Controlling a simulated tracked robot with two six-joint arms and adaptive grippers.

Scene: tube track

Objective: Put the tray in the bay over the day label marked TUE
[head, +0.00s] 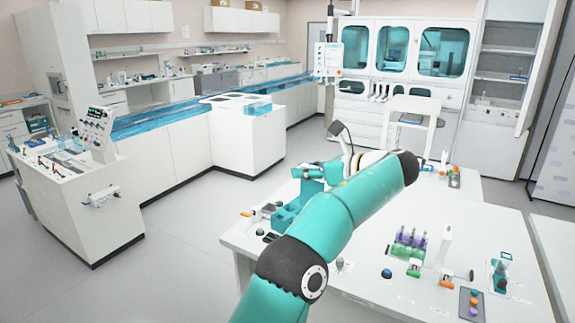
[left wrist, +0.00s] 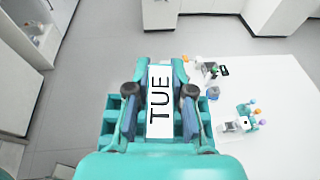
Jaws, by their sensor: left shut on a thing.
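My left gripper (head: 310,184) is over the far left part of the white table in the head view. In the left wrist view my left gripper (left wrist: 160,92) is shut, with a finger on each side of a white strip marked TUE (left wrist: 159,102). A teal tray (head: 285,217) with square pockets shows below the gripper in the head view. The tray (left wrist: 109,116) also shows on both sides of the fingers in the left wrist view. I cannot tell whether the strip is part of the tray. My arm hides part of the tray. My right gripper is not in view.
The white table (head: 362,292) carries a rack of purple and green tubes (head: 408,245), a grey holder with coloured caps (head: 471,304) and a teal stand (head: 500,277). A white console (head: 85,215) stands at the left. Open floor (head: 190,255) lies between.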

